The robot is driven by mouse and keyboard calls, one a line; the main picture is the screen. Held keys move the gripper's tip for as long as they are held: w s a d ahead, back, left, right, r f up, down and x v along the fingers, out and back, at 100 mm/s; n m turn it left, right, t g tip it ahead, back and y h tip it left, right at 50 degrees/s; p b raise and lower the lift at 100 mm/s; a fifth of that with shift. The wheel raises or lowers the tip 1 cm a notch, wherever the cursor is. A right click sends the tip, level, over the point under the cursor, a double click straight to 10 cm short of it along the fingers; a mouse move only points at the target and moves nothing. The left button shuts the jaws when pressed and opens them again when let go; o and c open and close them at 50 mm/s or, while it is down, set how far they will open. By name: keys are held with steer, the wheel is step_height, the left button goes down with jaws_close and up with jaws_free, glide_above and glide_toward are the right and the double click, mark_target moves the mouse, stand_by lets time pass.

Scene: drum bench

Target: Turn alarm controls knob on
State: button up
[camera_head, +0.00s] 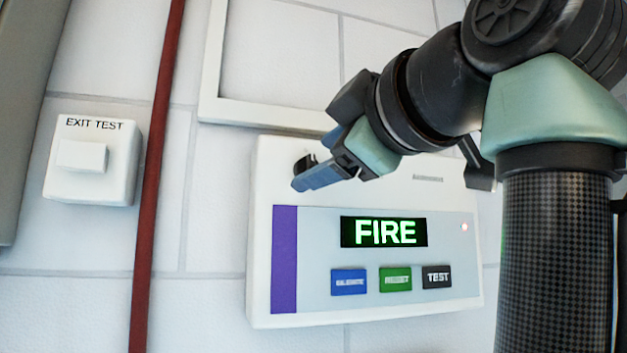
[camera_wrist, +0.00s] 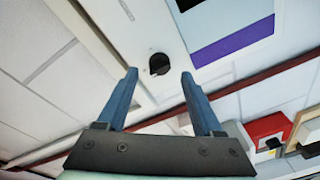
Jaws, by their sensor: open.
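The alarm control panel (camera_head: 262,300) is a white box on the wall with a grey face, a purple stripe and a screen (camera_head: 384,232) reading FIRE in green. A small black knob (camera_wrist: 159,64) sits on its white casing. In the head view the knob (camera_head: 303,162) is at the panel's upper left, partly hidden by my gripper. My gripper (camera_head: 310,178) has blue fingers and is in front of the panel's upper left. In the wrist view my gripper (camera_wrist: 158,75) is open and empty, with the knob between the fingertips in the picture. I cannot tell whether they touch it.
Blue (camera_head: 350,282), green (camera_head: 395,280) and black TEST (camera_head: 437,277) buttons line the panel's lower face. A red pipe (camera_head: 158,150) runs down the wall to the left. Beyond it is a white EXIT TEST box (camera_head: 92,180). A red box (camera_wrist: 268,127) shows in the wrist view.

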mark_target(302, 165)
steer(key=shift+p+x, duration=0.4)
steer(key=shift+x, duration=0.7)
steer(key=shift+d, duration=0.15)
jaws_close()
